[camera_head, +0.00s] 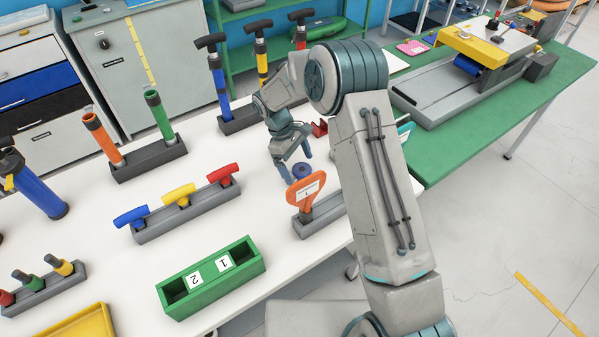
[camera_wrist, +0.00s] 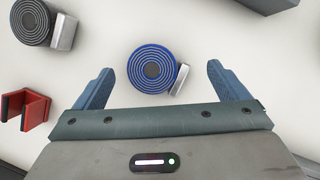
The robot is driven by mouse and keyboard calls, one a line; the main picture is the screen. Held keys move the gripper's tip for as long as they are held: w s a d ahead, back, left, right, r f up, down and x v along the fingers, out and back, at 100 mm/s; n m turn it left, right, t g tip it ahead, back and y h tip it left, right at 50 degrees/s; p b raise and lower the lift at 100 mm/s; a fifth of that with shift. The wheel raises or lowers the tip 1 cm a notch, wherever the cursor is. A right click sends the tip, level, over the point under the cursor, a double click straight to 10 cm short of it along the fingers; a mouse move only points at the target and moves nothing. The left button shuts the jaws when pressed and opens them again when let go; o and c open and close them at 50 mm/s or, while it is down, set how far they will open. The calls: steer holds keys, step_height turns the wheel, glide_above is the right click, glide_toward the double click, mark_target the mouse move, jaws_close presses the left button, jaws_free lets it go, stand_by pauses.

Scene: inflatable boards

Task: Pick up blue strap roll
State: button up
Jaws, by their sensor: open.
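The blue strap roll (camera_wrist: 153,70) is a flat blue and dark spiral coil with a silver buckle at its lower right in the wrist view. It lies on the white table, and in the head view the blue roll (camera_head: 302,171) shows just below my fingertips. My gripper (camera_wrist: 157,85) is open and empty, its two blue fingers spread on either side of the roll, the roll slightly nearer the left finger. In the head view my gripper (camera_head: 293,155) hangs over the table above the roll; the exact height cannot be told.
A dark strap roll (camera_wrist: 33,22) and a red bracket (camera_wrist: 24,110) lie left in the wrist view. In the head view an orange handle (camera_head: 305,188) stands in a grey holder close in front of the blue roll. A green box (camera_head: 212,279) is further forward.

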mark_target(300, 171)
steer(key=shift+p+x, duration=0.4)
steer(key=shift+x, duration=1.45)
steer(key=shift+w+a, duration=0.1)
steer(key=c, duration=1.1)
steer(key=shift+o, duration=0.2)
